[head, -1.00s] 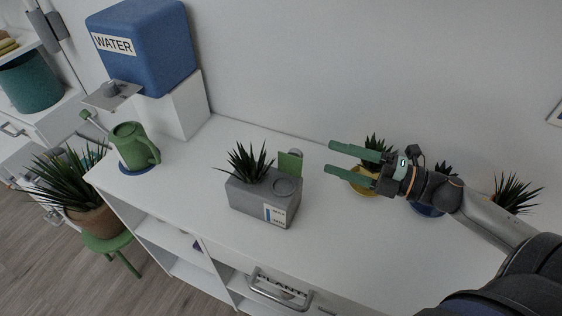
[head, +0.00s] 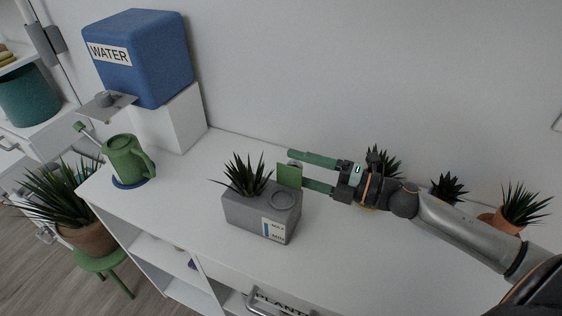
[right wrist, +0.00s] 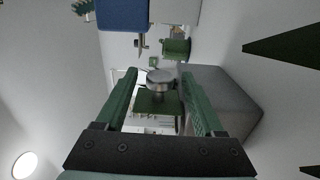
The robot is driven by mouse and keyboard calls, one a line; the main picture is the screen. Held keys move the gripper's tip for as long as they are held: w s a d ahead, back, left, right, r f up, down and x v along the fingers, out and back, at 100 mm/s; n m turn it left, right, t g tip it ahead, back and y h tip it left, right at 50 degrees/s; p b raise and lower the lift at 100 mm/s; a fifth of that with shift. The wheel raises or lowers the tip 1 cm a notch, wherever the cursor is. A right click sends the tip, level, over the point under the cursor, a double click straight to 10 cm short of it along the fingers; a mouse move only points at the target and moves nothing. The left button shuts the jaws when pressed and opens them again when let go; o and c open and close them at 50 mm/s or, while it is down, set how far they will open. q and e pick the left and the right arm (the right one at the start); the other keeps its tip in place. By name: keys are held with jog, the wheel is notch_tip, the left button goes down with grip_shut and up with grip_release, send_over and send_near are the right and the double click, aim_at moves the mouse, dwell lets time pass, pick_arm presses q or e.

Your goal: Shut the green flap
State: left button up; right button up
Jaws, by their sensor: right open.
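The green flap (head: 289,175) stands upright at the back right of the grey planter box (head: 245,211), beside the round grey ring (head: 283,200) on the box's top. My right gripper (head: 297,169) is open, coming in from the right. One finger reaches past behind the flap, and the other finger's tip is close to the flap's right edge; I cannot tell if they touch. In the right wrist view the flap (right wrist: 155,104) shows between the open fingers (right wrist: 158,78), with a round grey knob (right wrist: 161,78) at it. My left gripper is not in view.
A spiky plant (head: 247,176) grows from the left part of the box. Several potted plants stand behind and right of my arm. A green watering can (head: 125,158) and a blue water tank (head: 145,55) are at left. The desk's front right is clear.

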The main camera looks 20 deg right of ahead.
jog(key=shift+x, duration=2.2)
jog(key=shift+c, duration=0.2)
grip_shut()
